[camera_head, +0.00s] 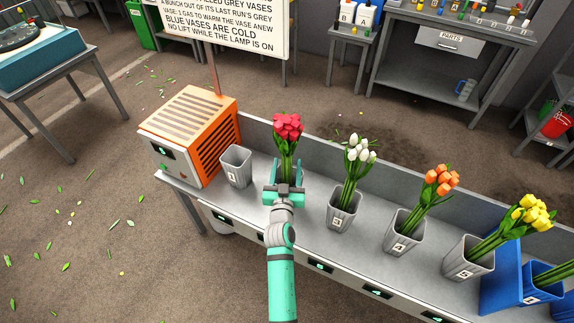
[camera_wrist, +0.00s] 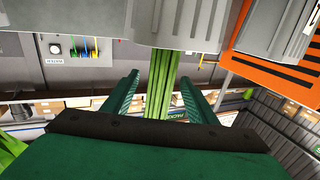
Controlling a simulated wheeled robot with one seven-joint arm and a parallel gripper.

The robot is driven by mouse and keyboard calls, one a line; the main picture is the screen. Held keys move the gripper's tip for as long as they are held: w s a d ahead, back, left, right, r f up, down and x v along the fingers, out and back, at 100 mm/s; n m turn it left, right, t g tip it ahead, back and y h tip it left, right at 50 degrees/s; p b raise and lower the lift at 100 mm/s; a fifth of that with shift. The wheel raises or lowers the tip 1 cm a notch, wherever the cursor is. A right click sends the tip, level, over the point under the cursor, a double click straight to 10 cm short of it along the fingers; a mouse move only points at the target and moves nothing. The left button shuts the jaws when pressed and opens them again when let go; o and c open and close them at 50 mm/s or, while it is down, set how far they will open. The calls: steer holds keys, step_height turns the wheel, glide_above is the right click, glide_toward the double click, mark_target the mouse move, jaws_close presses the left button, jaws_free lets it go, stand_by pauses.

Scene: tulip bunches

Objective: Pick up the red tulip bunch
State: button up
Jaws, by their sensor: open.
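The red tulip bunch (camera_head: 287,126) stands upright on the grey bench, second from the left in the row. Its vase is hidden behind my gripper (camera_head: 285,190) in the head view. In the wrist view, which looks upside down, the green stems (camera_wrist: 160,85) run between the two green fingers of my gripper (camera_wrist: 158,100). A grey block at the top, apparently the vase (camera_wrist: 165,22), is where the stems come out. My gripper is open, with a gap visible on both sides of the stems.
An empty grey vase (camera_head: 236,166) and an orange vented box (camera_head: 193,132) stand to the left. White tulips (camera_head: 360,152), orange tulips (camera_head: 440,180) and yellow tulips (camera_head: 528,214) stand in grey vases to the right. A blue divider (camera_head: 503,265) is at the right end.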

steer(key=shift+w, duration=0.25)
jaws_close()
steer(key=shift+r, duration=0.15)
step_height(320, 180, up, 18)
steer(key=shift+f, duration=0.1)
stand_by(0.4)
